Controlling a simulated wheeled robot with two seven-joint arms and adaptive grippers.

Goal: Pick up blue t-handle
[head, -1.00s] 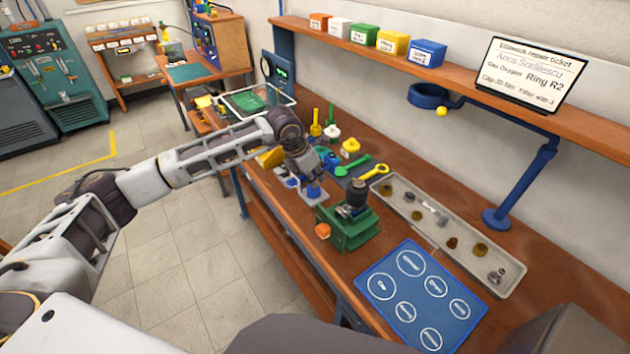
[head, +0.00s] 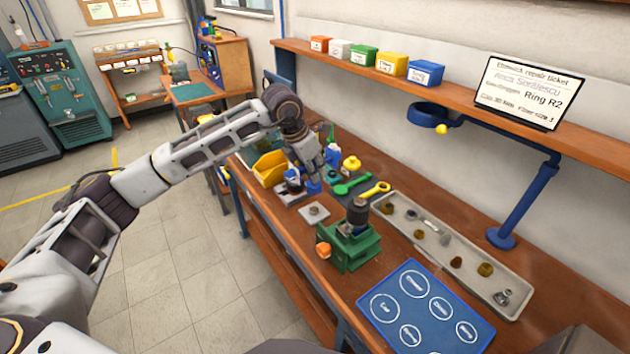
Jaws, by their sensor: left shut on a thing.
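The blue t-handle (head: 313,187) shows as a small blue piece just under my left gripper (head: 311,175). My left gripper is shut on it and holds it above the bench, behind a small grey square plate (head: 314,212) in the picture. The fingers and wrist hide much of the handle, so its full shape cannot be made out. The plate's top is now in plain view. My right gripper is not in view.
A green fixture (head: 350,251) stands in front of the plate. Green (head: 350,186) and yellow (head: 374,191) tools lie to the right, near a long parts tray (head: 440,250). A yellow bin (head: 270,168) is left. A blue arm (head: 525,194) rises at the right.

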